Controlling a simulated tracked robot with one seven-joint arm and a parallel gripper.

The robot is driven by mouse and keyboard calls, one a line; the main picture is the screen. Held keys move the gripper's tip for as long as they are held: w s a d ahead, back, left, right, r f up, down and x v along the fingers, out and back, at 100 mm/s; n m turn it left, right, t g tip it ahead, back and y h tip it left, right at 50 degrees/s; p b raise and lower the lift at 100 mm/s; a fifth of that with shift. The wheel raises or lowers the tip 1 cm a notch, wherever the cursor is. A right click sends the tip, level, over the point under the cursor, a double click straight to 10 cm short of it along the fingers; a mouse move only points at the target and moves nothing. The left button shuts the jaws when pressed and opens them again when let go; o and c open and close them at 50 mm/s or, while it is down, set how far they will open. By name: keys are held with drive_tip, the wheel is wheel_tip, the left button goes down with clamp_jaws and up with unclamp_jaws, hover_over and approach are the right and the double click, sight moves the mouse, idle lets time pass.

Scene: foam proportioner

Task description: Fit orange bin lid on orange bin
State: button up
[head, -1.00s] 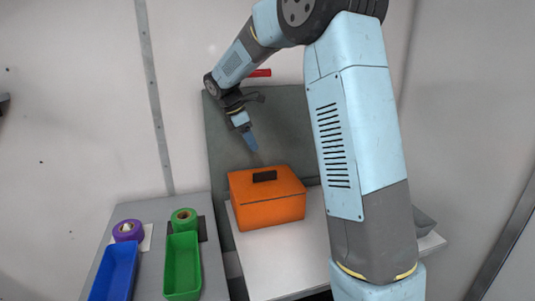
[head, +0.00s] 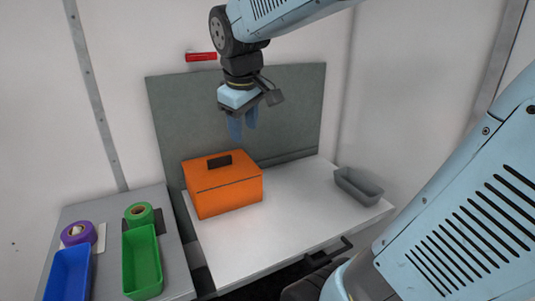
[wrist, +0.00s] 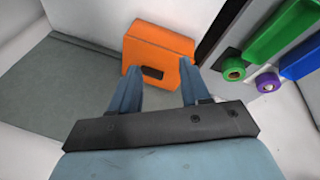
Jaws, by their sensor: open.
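The orange bin (head: 232,197) stands on the white bench top at the left. The orange bin lid (head: 226,174), with a dark handle (head: 219,160), sits on top of it; a thin dark seam runs between them. The lid looks level, but I cannot tell whether it is fully seated. My gripper (head: 243,128) is open and empty, above and behind the lid, apart from it. In the wrist view, the lid (wrist: 160,48) shows beyond the two blue fingers of my gripper (wrist: 160,72), with nothing between them.
A grey tray (head: 358,186) stands at the bench's right. On the grey side table are a blue bin (head: 66,275), a green bin (head: 142,262), a purple roll (head: 77,233) and a green roll (head: 139,214). A grey-green panel (head: 295,110) stands behind. The bench centre is clear.

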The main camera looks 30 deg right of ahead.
drive_tip(key=s+f+m+t+y, duration=0.1)
drive_tip(key=s+m, duration=0.4)
drive_tip(key=s, duration=0.5)
drive_tip(key=shift+s+d+f+m+t, duration=0.25)
drive_tip(key=shift+f+t, duration=0.25)
drive_tip(key=shift+f, duration=0.4)
